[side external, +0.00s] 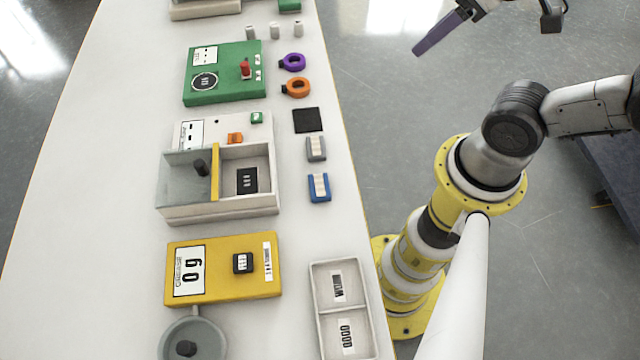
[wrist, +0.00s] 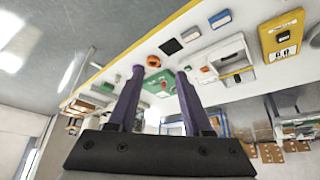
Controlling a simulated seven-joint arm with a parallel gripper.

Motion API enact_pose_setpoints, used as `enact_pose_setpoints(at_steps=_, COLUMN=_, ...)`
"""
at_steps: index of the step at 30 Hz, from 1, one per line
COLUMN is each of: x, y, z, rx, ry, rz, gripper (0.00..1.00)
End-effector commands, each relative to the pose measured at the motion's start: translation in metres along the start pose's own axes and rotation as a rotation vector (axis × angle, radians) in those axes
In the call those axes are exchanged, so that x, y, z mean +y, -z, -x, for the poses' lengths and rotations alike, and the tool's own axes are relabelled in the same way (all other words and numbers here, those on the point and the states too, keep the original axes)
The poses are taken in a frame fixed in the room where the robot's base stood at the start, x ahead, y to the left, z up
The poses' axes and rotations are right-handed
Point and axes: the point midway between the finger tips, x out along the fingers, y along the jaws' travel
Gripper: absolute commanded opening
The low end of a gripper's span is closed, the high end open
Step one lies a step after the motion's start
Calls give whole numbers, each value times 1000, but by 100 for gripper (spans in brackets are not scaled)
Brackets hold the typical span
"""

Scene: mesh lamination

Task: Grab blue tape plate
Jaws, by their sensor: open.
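The blue tape plate (side external: 319,187) is a small blue block with a pale striped middle. It lies flat on the white table near the table's right edge, just below a similar grey plate (side external: 316,148). In the wrist view the blue plate (wrist: 220,18) is near the top, right of centre, and the grey plate (wrist: 191,34) is beside it. My gripper (wrist: 160,72) has two long purple fingers spread apart with nothing between them. In the side view it is partly cut off at the top, out beyond the table's right edge and well away from the blue plate.
A black square (side external: 308,120), an orange tape roll (side external: 296,87) and a purple one (side external: 292,62) line the same edge. A grey-white open box (side external: 218,215), yellow scale (side external: 223,291), green device (side external: 224,95) and white two-part tray (side external: 368,316) stand nearby. Bare table surrounds the blue plate.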

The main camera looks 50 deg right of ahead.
Motion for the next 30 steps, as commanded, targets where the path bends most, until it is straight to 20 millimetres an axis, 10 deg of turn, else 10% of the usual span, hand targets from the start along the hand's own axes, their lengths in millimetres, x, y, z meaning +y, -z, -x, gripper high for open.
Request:
enact_pose_setpoints(at_steps=10, x=0, y=0, z=0, rx=0, ry=0, rz=0, gripper=52)
enact_pose_setpoints(at_steps=18, x=0, y=0, z=0, rx=0, ry=0, rz=0, gripper=100)
enact_pose_setpoints(at_steps=30, x=-3, y=25, z=-1, rx=48, ry=8, rz=72, gripper=100)
